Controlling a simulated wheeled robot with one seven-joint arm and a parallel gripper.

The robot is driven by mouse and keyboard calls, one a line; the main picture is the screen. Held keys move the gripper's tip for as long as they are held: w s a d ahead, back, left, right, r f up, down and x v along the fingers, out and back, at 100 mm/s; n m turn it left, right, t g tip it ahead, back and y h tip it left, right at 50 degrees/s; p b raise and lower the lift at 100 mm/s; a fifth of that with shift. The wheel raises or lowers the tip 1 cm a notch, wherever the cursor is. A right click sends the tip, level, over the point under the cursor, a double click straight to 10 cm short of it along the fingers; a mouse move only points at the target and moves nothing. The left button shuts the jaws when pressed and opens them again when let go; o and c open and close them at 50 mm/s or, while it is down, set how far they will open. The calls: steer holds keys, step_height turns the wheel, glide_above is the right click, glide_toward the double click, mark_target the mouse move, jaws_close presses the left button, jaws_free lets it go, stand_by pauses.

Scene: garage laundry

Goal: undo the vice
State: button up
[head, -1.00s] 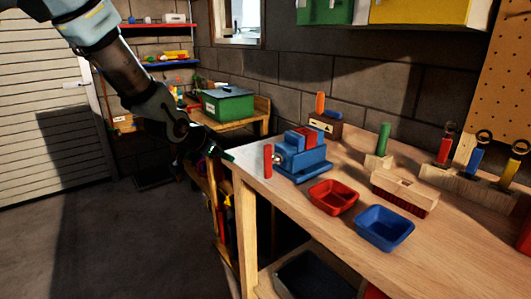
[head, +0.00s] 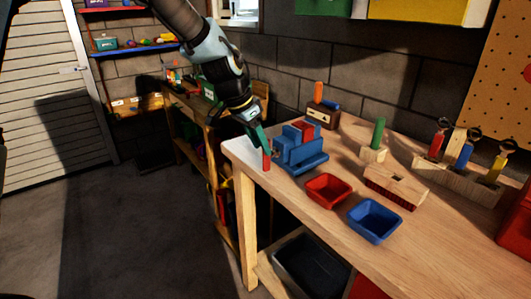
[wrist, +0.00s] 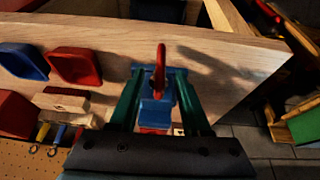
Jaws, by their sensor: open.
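The blue vice (head: 303,155) stands on the left end of the wooden workbench, with a red block (head: 306,131) between its jaws. Its red handle bar (head: 267,162) stands upright at the vice's left side. My gripper (head: 265,148) is open and reaches down from above at the handle. In the wrist view, the red handle (wrist: 161,62) lies between the two spread teal fingers of my gripper (wrist: 159,72), with the blue vice body (wrist: 157,112) behind it. I cannot tell whether either finger touches the handle.
A red tray (head: 328,190) and a blue tray (head: 374,220) sit on the workbench (head: 300,200) right of the vice. A wooden block (head: 396,185) and a rack of tools (head: 465,182) stand further right. The block wall runs behind.

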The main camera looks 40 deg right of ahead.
mark_target(266, 171)
steer(key=shift+p+x, duration=0.5)
steer(key=shift+x, duration=2.05)
jaws_close()
